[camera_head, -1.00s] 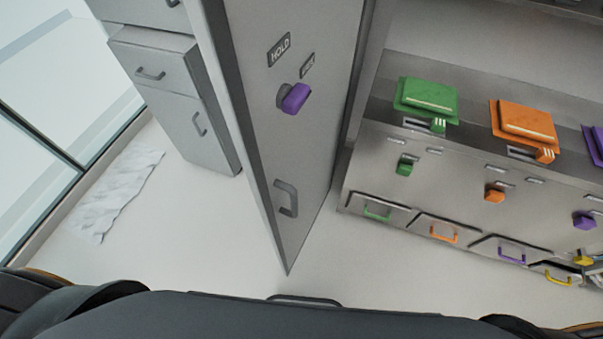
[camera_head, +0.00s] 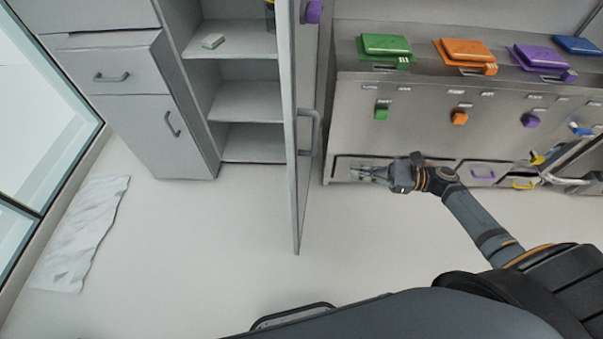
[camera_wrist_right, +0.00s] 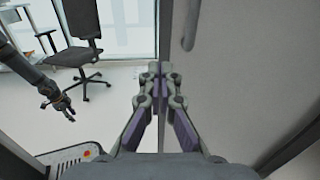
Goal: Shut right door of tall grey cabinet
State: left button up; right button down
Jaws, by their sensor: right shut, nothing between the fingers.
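The tall grey cabinet (camera_head: 190,70) is open at upper left, with its shelves (camera_head: 245,100) showing. Its right door (camera_head: 294,190) stands swung out and is seen nearly edge-on, with a vertical bar handle (camera_head: 316,130) and a purple knob (camera_head: 313,12) on its right-hand face. My right gripper (camera_head: 365,173) is shut and empty, right of the door and apart from it in the head view. In the right wrist view the shut fingers (camera_wrist_right: 152,70) point ahead beside a pale panel (camera_wrist_right: 240,70) that looks like the door. My left gripper (camera_wrist_right: 62,105) shows small at left there; its jaws are unclear.
A steel bin unit (camera_head: 420,110) with green, orange and purple lids stands at the right, close behind my right gripper. A crumpled white sheet (camera_head: 85,230) lies on the floor at left. The floor before the cabinet is clear. An office chair (camera_wrist_right: 82,45) shows in the wrist view.

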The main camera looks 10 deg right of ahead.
aim_at(295, 165)
jog(key=p+x, duration=0.2)
jog(key=x, duration=1.1)
jog(key=shift+w+p, duration=0.1)
jog(key=shift+p, duration=0.25)
jog(key=shift+w+a, duration=0.1)
jog(key=shift+a, duration=0.3)
jog(key=shift+a, duration=0.1)
